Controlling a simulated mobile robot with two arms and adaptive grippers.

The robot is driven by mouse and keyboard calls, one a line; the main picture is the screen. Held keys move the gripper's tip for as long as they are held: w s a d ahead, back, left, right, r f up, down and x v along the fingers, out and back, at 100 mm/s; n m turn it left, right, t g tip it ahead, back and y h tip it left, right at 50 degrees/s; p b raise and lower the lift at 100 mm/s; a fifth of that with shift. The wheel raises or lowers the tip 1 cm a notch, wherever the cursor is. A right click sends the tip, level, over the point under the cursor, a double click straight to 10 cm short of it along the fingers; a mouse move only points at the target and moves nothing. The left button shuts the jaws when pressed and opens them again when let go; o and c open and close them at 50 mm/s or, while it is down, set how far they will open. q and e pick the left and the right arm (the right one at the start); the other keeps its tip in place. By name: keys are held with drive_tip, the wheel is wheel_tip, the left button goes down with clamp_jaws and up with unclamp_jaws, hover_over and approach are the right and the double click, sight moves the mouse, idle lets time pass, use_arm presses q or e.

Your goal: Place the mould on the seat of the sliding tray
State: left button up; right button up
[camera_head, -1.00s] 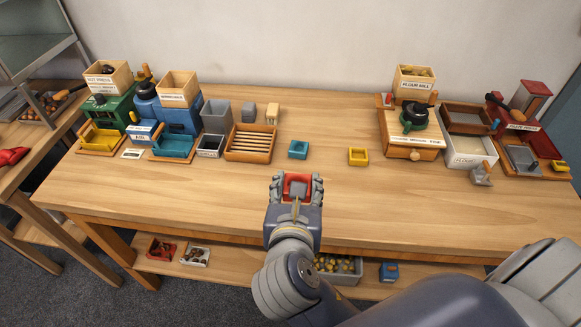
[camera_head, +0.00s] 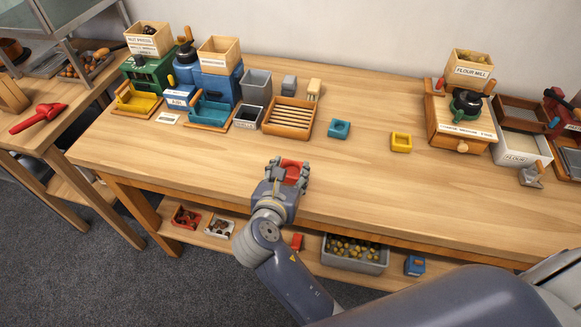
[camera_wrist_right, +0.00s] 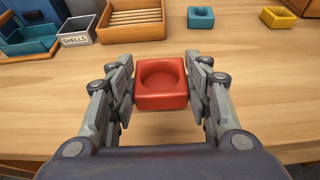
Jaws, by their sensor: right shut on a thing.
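The red mould (camera_head: 293,164) is a small square block with a round hollow. It shows clearly in the right wrist view (camera_wrist_right: 162,80). My right gripper (camera_head: 290,174) is shut on it, one finger on each side, and holds it near the table's front edge. Which part is the sliding tray with the seat, I cannot tell for sure. A yellow tray (camera_head: 137,101) stands before the green press and a teal tray (camera_head: 209,113) before the blue machine. A red machine (camera_head: 562,110) at the far right is partly cut off. My left gripper is not in view.
A teal mould (camera_head: 339,128) and a yellow mould (camera_head: 401,142) stand apart on the table. A slatted wooden tray (camera_head: 289,118) and a shells bin (camera_head: 248,117) stand left of them. The flour mill (camera_head: 462,115) stands right. The front of the table is mostly clear.

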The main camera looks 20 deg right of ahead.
sight(288, 162)
drive_tip(key=w, duration=0.1)
drive_tip(key=w+d, duration=0.1)
drive_tip(key=w, duration=0.1)
drive_tip(key=shift+w+f, duration=0.2)
drive_tip(key=shift+w, duration=0.1)
drive_tip(key=shift+f, duration=1.75)
drive_tip(key=shift+a+f, duration=0.1)
drive_tip(key=o, duration=1.1)
